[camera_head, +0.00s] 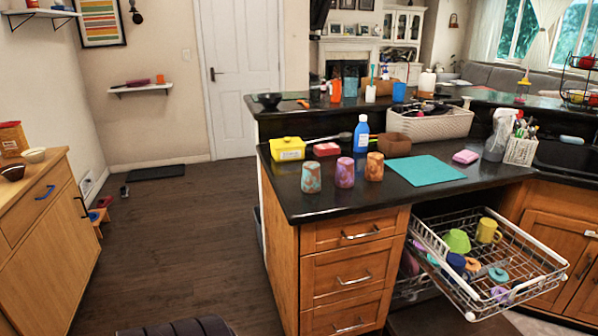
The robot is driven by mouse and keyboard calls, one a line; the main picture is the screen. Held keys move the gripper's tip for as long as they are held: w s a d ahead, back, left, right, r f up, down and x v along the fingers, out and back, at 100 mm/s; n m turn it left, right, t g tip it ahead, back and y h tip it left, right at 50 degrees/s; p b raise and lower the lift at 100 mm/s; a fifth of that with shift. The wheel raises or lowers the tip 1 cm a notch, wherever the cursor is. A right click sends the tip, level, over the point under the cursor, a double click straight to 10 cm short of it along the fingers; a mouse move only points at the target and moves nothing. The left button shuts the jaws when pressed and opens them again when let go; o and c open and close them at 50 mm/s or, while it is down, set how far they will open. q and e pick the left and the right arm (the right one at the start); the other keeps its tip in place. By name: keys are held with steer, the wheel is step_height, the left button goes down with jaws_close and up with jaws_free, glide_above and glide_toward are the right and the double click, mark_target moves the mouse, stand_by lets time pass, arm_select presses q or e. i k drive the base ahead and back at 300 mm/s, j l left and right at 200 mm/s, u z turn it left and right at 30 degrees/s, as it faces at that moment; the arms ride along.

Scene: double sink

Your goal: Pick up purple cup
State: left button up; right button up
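The purple cup (345,173) has a marbled surface and stands on the dark counter (320,205) near its front edge. It is the middle one of three similar cups in a row. A teal and brown cup (311,177) stands to its left, and an orange-brown cup (374,166) stands close to its right, with a narrow gap between them. The cups look upside down, with closed tops. Neither of my grippers shows in this view, so their state is hidden.
A teal mat (424,170) lies to the right. A wire dish rack (535,262) is pulled out at lower right. The floor (180,235) at left is mostly clear.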

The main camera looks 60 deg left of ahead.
mark_target(345, 174)
steer(key=u, duration=1.6)
